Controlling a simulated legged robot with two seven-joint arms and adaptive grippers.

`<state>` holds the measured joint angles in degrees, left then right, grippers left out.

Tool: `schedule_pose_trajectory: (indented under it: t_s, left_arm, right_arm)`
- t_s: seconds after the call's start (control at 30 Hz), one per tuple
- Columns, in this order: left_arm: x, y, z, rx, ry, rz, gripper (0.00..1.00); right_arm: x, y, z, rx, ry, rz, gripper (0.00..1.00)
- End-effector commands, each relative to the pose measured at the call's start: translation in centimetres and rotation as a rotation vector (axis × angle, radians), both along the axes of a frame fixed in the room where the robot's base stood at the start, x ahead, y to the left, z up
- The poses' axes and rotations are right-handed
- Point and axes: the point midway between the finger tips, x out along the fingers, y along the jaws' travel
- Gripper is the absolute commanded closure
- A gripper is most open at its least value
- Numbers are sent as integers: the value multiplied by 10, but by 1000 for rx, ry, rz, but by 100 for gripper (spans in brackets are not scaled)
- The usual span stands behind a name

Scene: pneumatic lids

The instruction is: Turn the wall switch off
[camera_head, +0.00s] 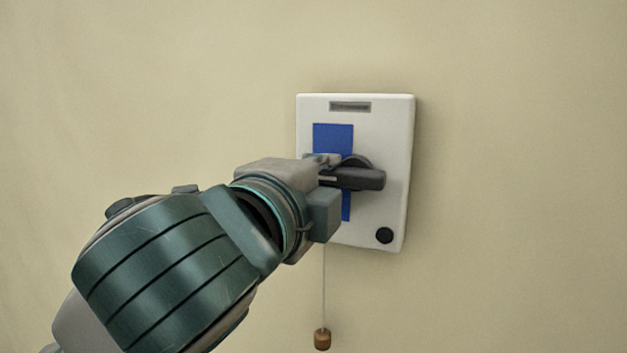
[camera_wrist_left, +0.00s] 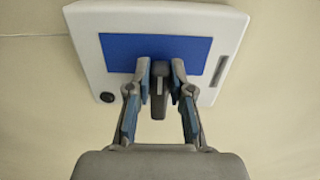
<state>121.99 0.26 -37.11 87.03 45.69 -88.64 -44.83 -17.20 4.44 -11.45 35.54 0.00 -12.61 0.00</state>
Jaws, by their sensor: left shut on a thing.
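The wall switch (camera_head: 396,125) is a white box on the wall with a blue panel (camera_head: 333,137) and a dark lever handle (camera_head: 365,179). In the head view the handle lies roughly level, pointing right. My left gripper (camera_head: 326,165) reaches the switch from the left and partly hides the panel and handle. In the left wrist view the left gripper (camera_wrist_left: 160,75) is shut on the dark handle (camera_wrist_left: 159,102), with a finger on either side of it. The white box (camera_wrist_left: 85,50) also shows there behind the fingers. My right gripper is in neither view.
A round black knob (camera_head: 384,235) sits at the lower right of the box, and a small grey label (camera_head: 350,106) near its top. A cord with a brown wooden end (camera_head: 322,339) hangs below. The beige wall (camera_head: 520,180) around the box is bare.

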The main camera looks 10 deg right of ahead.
Motion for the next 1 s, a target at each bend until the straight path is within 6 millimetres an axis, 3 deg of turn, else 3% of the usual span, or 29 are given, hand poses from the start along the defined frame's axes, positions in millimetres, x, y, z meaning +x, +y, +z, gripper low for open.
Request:
schedule_pose_trajectory:
  t_s: [0.47,0.5,0.57,1.0]
  left_arm:
    - [2,-1,0,-15,9,1,100]
    - [2,-1,0,-15,9,1,72]
    - [2,-1,0,-14,8,1,57]
    - [-1,5,1,-14,6,-1,54]
  right_arm:
    - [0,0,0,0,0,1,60]
    - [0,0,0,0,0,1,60]
    - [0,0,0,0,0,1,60]
    - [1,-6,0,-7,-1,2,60]
